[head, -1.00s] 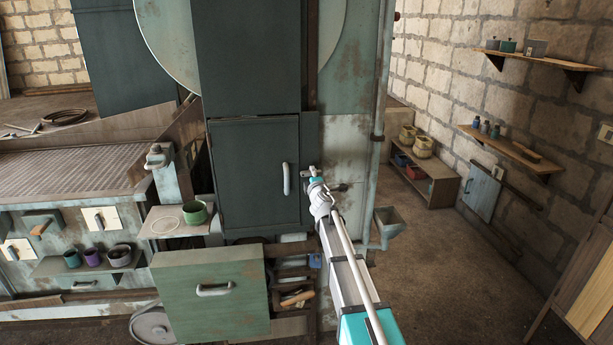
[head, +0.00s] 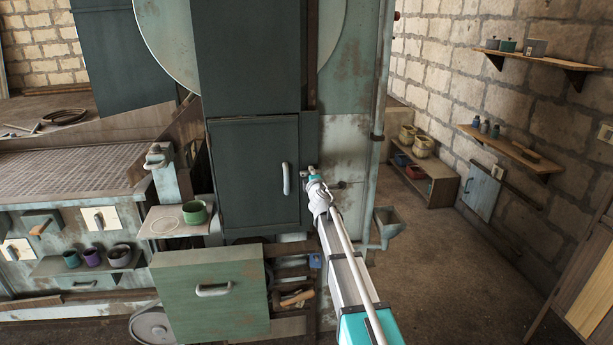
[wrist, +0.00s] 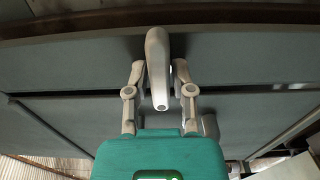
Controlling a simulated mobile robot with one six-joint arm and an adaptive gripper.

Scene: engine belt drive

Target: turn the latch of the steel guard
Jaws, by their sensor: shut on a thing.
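The steel guard is a dark grey-green door (head: 252,185) on the front of the tall machine, and it looks closed. A pale upright handle (head: 286,178) sits near its right edge. The latch is a small grey lever at the guard's right edge, mostly hidden by my gripper (head: 313,178) in the head view. In the wrist view the latch (wrist: 158,65) is a pale rounded bar, end towards the camera. My gripper (wrist: 159,76) has one finger on each side of it and is shut on it.
A pulled-out green drawer (head: 212,295) juts out below the guard. A small ledge with a green pot (head: 195,212) stands left of the guard. A grey vertical pipe (head: 380,90) runs to the right of my gripper. The floor (head: 450,270) on the right is clear.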

